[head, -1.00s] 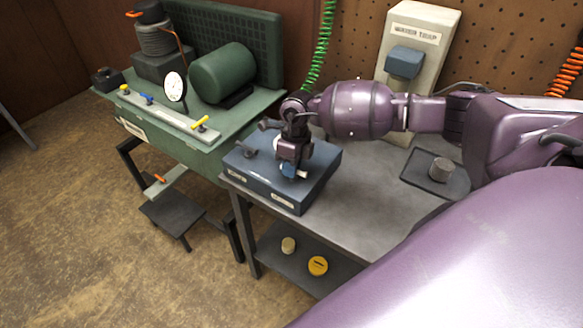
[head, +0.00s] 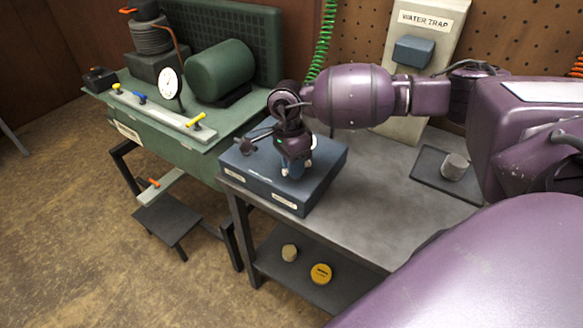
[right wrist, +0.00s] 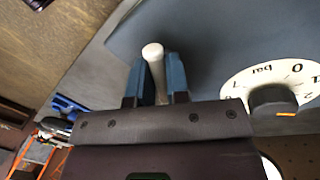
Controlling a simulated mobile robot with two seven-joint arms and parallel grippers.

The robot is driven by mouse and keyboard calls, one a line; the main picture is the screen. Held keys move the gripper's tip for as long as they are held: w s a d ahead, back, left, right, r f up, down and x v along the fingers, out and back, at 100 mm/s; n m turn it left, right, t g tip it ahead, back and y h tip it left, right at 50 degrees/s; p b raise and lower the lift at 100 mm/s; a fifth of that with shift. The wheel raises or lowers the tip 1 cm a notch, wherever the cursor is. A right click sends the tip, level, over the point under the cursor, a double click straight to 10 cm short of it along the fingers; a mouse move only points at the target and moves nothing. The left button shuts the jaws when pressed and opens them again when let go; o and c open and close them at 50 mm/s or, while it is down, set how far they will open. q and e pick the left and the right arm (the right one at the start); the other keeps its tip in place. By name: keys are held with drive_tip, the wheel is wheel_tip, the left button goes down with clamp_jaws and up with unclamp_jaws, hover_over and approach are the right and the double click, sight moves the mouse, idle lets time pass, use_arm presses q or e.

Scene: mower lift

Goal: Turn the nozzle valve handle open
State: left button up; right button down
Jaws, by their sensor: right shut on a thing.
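A dark blue box (head: 322,182) stands on the grey table, with small labels on its front that I cannot read. My right gripper (head: 296,172) points down at the top of this box. In the right wrist view my right gripper (right wrist: 157,82) has its two blue fingers on either side of a pale, round-ended handle (right wrist: 153,52) and is shut on it. The head view mostly hides this handle behind the gripper. I cannot read a name that marks it as the nozzle valve handle. My left gripper is not in view.
A round white dial (right wrist: 240,82) marked "bar" with a dark knob sits beside the handle. A dark fitting (head: 245,146) stands on the box's left. A green bench (head: 150,130) with a gauge and coloured handles is at the left. The grey table (head: 385,205) is clear in its middle.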

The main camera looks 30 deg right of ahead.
drive_tip(key=n, duration=0.1)
drive_tip(key=n+b, duration=0.1)
drive_tip(key=n, duration=0.1)
drive_tip(key=shift+s+a+f+n+h+b, duration=0.1)
drive_tip(key=shift+s+f+n+h+b, duration=0.1)
drive_tip(key=shift+n+h+b, duration=0.15)
drive_tip(key=shift+r+n+h+b, duration=0.1)
drive_tip(key=shift+n+h+b, duration=0.25)
drive_tip(key=shift+n, duration=0.8)
drive_tip(key=shift+s, duration=0.1)
drive_tip(key=c, duration=1.1)
unclamp_jaws()
drive_tip(key=shift+r, duration=0.1)
drive_tip(key=shift+c, duration=0.2)
drive_tip(key=shift+r, duration=0.1)
drive_tip(key=d+v, duration=0.1)
drive_tip(key=v, duration=0.9)
drive_tip(key=shift+a+r, duration=0.3)
drive_tip(key=shift+a, duration=0.1)
